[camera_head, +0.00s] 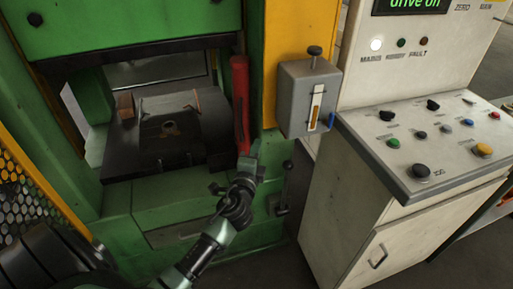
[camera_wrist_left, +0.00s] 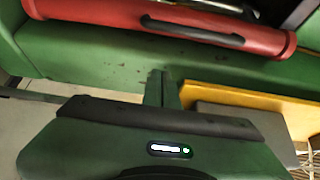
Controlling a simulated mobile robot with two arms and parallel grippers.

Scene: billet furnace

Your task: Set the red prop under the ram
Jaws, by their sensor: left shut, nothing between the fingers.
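The red prop (camera_head: 240,105) stands upright at the right side of the green press opening. In the left wrist view the red prop (camera_wrist_left: 200,22) runs across the top, with a black handle along it. The ram's dark lower edge (camera_head: 140,50) spans the top of the opening, above a dark bed (camera_head: 120,165). My left gripper (camera_head: 250,156) is just below the prop's lower end. In the wrist view its fingers (camera_wrist_left: 163,86) are shut and empty, pointing towards the prop; whether they touch it cannot be told. My right gripper is not in view.
A grey box with a knob (camera_head: 300,90) is mounted on the yellow post right of the prop. A yellow mesh guard (camera_head: 22,190) stands at the left.

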